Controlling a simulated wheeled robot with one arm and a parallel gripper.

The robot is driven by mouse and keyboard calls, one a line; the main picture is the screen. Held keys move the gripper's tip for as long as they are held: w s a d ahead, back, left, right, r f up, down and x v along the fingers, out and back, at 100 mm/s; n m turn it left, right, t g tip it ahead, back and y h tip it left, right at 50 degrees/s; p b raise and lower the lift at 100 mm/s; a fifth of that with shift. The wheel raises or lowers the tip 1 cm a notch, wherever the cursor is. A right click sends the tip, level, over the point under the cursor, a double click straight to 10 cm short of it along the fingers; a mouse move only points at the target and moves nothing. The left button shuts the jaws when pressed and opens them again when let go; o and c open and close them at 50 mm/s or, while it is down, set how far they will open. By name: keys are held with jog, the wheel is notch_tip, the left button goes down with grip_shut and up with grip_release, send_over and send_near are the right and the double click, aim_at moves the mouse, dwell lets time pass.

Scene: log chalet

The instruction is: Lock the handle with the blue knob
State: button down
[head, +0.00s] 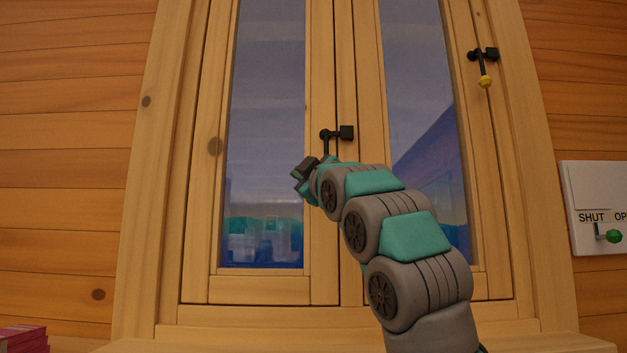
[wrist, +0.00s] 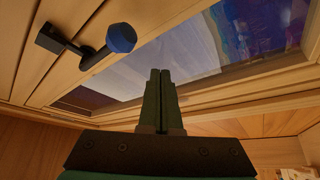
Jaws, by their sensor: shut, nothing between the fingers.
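The blue knob (wrist: 121,38) shows in the wrist view at the upper left, on the end of a black handle (wrist: 72,42) fixed to the window frame. In the head view the black handle (head: 328,138) is on the middle post of the window and hangs down; its knob is hidden behind my arm. My gripper (wrist: 160,74) is shut and empty. In the wrist view its fingertips are to the right of and below the blue knob, apart from it. In the head view my gripper (head: 303,172) is left of the handle, in front of the left pane.
A second black handle with a yellow knob (head: 485,82) hangs on the right window frame. A white panel (head: 590,190) marked SHUT and OP with a green knob (head: 614,236) is on the right wall. Pink things (head: 24,339) lie at the lower left.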

jog(key=s+d+r, duration=0.1)
jog(key=s+d, duration=0.4)
jog(key=s, duration=0.3)
jog(key=shift+s+b, duration=0.3)
jog(key=shift+s, duration=0.05)
jog(key=shift+a+r, duration=0.1)
